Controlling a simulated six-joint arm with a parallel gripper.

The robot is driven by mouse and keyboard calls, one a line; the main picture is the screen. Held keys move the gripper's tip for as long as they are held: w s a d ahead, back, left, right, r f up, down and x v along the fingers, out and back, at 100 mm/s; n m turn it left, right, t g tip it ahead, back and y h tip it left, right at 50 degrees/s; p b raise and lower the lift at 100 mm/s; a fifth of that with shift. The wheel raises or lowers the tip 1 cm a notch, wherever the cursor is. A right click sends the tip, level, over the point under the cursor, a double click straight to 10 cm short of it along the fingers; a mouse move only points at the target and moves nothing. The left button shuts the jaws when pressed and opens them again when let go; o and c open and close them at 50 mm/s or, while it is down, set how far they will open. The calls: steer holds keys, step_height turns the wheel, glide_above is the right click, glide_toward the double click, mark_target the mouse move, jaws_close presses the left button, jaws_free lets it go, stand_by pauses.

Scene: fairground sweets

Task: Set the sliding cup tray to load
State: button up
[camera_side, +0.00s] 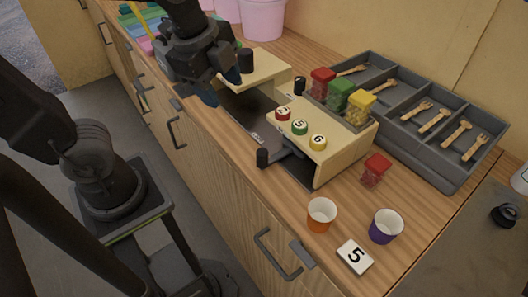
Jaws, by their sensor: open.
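The pale wooden sweet dispenser (345,148) stands on the counter. Its front has numbered buttons: red 2 (283,114), green 5 (299,127) and yellow 6 (318,142). A dark grey channel (245,108) runs beside and under it. A dark bar with a black knob (262,157) sticks out at the near side. A second pale wooden part (268,70) with a black knob (246,61) stands at the far end. I cannot tell which part is the cup tray, or any load mark. My gripper (209,94) is open and empty, above the counter left of the far part, apart from it.
Red, green and yellow sweet boxes (340,94) sit on the dispenser. A small red box (375,170), orange cup (321,214), purple cup (385,226) and card 5 (354,257) stand nearer. A grey tray (455,176) of wooden forks is behind. Pink buckets (263,18) stand at the back.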

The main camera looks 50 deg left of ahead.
mark_target(262, 151)
steer(key=w+d+f+m+g, duration=0.1)
steer(key=w+d+m+g, duration=0.15)
steer(key=m, duration=0.65)
steer(key=w+d+f+m+g, duration=0.1)
steer(key=w+d+f+m, duration=0.15)
steer(key=m, duration=0.75)
steer(key=f, duration=0.8)
steer(key=d+f, duration=0.1)
steer(key=f, duration=0.3)
steer(key=shift+s+f, duration=0.15)
steer(key=shift+s, duration=0.05)
steer(key=shift+c, duration=0.4)
jaws_close()
steer(key=shift+a, duration=0.1)
